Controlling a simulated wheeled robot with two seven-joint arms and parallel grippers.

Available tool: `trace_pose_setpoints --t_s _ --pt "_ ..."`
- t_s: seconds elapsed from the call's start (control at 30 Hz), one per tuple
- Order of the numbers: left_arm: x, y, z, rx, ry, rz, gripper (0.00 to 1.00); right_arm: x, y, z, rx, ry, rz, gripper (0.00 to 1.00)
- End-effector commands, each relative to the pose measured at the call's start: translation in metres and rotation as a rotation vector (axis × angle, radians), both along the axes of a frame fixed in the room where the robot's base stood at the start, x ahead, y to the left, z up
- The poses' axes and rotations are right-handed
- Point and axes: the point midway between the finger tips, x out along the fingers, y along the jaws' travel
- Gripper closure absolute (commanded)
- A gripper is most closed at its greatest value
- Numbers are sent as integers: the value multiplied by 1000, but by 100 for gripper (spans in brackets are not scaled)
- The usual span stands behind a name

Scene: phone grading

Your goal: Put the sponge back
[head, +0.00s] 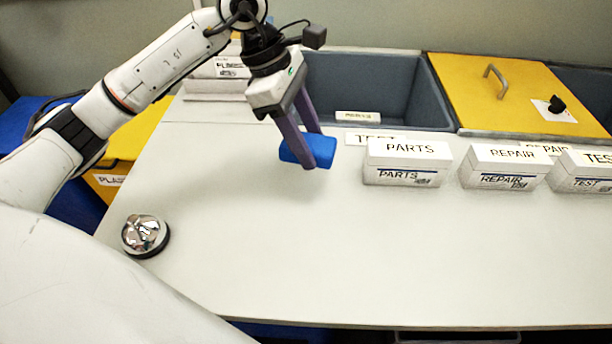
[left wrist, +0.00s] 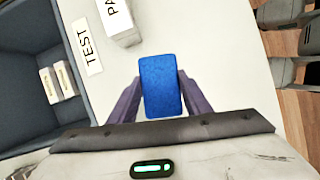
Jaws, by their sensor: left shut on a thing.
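A blue sponge (head: 308,151) is between the purple fingers of my left gripper (head: 310,160), which is shut on it. In the head view they are over the back left of the white table, in front of the open grey bin. The sponge looks a little above the tabletop, with a faint shadow below. The left wrist view shows the sponge (left wrist: 161,86) upright between both fingers. My right gripper is in neither view.
An open grey bin (head: 420,95) is set behind the sponge, beside a yellow lid (head: 480,85) with a handle. White boxes labelled PARTS (head: 405,176), REPAIR (head: 503,181) and TEST (head: 585,187) stand at right. A silver bell (head: 145,234) sits at left. The front middle is clear.

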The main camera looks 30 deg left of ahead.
Motion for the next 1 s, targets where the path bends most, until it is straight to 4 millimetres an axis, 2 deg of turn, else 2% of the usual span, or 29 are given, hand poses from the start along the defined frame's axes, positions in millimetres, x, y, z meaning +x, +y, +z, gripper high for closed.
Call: trace_pose_setpoints --t_s 0.13,0.33,0.47,0.7,1.0 --pt "16 10 3 -1 -2 289 74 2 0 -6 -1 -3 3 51" --pt "29 21 9 -2 0 529 74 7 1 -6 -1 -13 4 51" --pt "31 23 2 -1 5 583 74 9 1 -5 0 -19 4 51" --pt "30 24 -41 0 7 589 74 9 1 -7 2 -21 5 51" --pt "30 23 -70 0 8 586 74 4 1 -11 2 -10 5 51"
